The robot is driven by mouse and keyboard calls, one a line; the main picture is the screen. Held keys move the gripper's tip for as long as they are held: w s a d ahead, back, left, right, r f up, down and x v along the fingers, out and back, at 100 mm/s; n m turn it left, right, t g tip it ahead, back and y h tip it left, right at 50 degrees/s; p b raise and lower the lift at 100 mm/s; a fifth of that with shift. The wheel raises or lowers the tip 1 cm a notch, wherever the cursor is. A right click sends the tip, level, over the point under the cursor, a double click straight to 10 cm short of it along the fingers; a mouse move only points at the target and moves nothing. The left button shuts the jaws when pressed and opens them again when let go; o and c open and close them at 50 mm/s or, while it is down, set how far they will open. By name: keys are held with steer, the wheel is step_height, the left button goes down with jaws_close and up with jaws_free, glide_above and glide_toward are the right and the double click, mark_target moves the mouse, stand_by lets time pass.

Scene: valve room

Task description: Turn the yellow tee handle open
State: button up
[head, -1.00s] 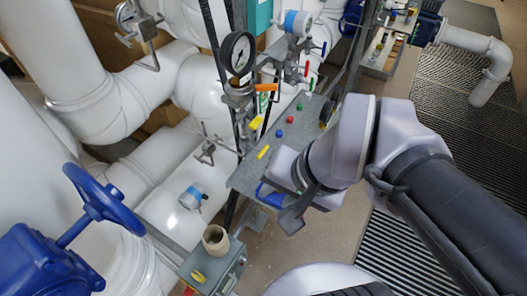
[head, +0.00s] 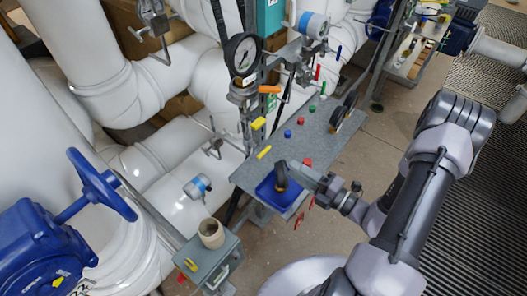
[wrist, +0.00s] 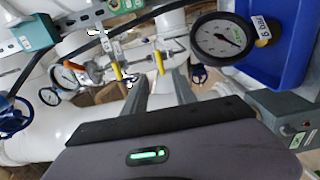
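Two yellow handles show near the upright gauge in the head view: one (head: 258,123) below the gauge and one (head: 263,152) at the bench edge. In the wrist view, two yellow handles hang from the pipework, a left one (wrist: 117,71) and a right one (wrist: 160,62). I cannot tell which is the tee handle.
A black-rimmed gauge (wrist: 222,38) is close by in the wrist view. White pipes and a blue handwheel (head: 100,185) stand at left.

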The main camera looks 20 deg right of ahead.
mark_target(266, 153)
steer(key=b+x, duration=0.2)
steer(key=x, duration=1)
jaws_close()
